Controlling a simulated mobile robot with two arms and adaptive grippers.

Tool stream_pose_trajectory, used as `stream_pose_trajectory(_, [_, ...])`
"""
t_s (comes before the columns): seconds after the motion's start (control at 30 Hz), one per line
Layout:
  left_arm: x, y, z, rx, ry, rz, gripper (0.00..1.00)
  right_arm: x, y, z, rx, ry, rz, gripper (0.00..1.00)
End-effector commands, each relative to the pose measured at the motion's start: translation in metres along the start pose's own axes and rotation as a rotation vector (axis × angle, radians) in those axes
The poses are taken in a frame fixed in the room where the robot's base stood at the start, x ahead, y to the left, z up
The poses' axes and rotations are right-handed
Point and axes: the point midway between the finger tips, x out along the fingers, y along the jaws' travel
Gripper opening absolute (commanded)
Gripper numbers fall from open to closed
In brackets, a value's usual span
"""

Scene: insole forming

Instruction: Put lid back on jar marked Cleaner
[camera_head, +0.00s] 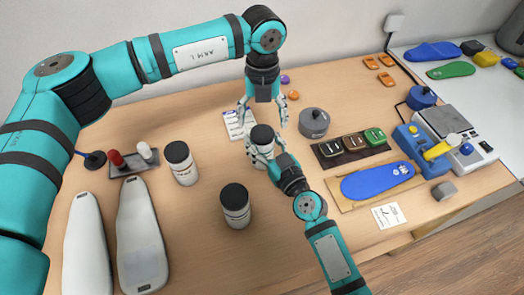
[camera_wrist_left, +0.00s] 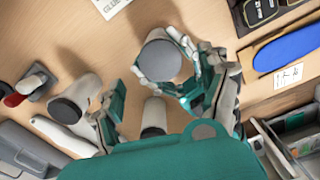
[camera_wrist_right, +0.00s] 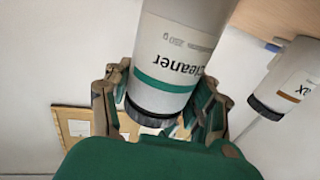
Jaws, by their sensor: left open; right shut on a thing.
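The jar marked Cleaner (camera_wrist_right: 165,60) is white with a teal band, its lettering upside down in the right wrist view. A dark lid (camera_head: 262,133) covers its top; it shows as a round grey disc in the left wrist view (camera_wrist_left: 160,60) and as a dark cap in the right wrist view (camera_wrist_right: 150,115). My right gripper (camera_head: 268,160) is shut around the jar's side. My left gripper (camera_head: 263,114) is open and empty, pointing down just above the lid, with its fingers spread to either side. Whether the lid is fully seated cannot be told.
Two dark-topped white jars (camera_head: 181,165) (camera_head: 236,208) stand left and in front. Insole forms (camera_head: 142,240) and a red-handled stand (camera_head: 118,165) are further left. A grey round container (camera_head: 314,123), a dark tray (camera_head: 328,160) and a blue insole (camera_head: 378,182) lie right.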

Motion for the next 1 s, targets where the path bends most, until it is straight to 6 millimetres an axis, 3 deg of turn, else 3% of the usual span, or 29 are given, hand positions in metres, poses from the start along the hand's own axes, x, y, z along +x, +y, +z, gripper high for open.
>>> stream_pose_trajectory(0.33, [-0.005, 0.0, -0.001, -0.012, 0.001, -0.001, 0.76, 0.0, 0.0, -0.001, 0.0, 0.001, 0.0, 0.0])
stream_pose_trajectory(0.63, [-0.037, -0.001, -0.001, -0.258, 0.001, -0.002, 0.76, 0.0, 0.0, 0.0, 0.0, 0.001, 0.0, 0.0])
stream_pose_trajectory(1.0, [-0.036, 0.0, -0.001, -0.275, 0.001, -0.001, 0.76, 0.0, 0.0, -0.001, 0.0, 0.001, 0.0, 0.0])
